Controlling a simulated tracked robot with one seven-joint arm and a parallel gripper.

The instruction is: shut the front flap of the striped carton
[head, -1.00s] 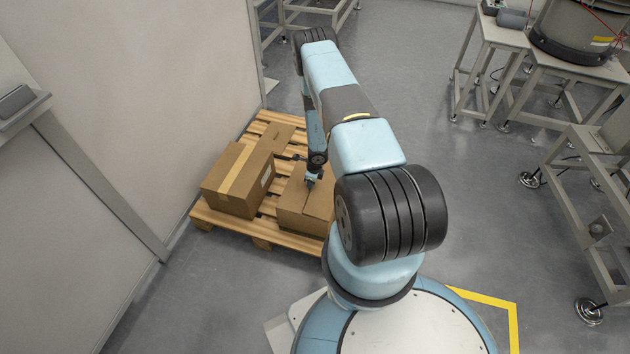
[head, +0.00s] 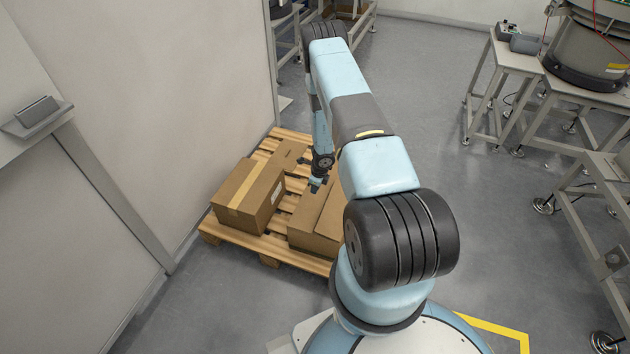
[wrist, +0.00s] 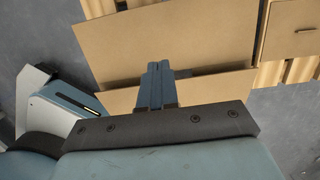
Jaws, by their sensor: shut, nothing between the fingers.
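A brown carton (head: 306,228) stands on the pallet below my gripper. I see no clear stripes on it, and my arm hides its right side. In the wrist view, a wide cardboard panel (wrist: 185,35) and a narrower panel (wrist: 225,92) lie on either side of a dark gap. I cannot tell which is the front flap. My gripper (head: 317,184) is over the far part of this carton. In the wrist view, its fingers (wrist: 158,68) are together and empty, over the panels near the gap. I cannot tell whether they touch the cardboard.
A second carton (head: 250,195) with a pale tape stripe on top stands to the left on the wooden pallet (head: 240,238). A pale wall (head: 170,90) borders the pallet's left. The grey floor (head: 430,150) is open to the right.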

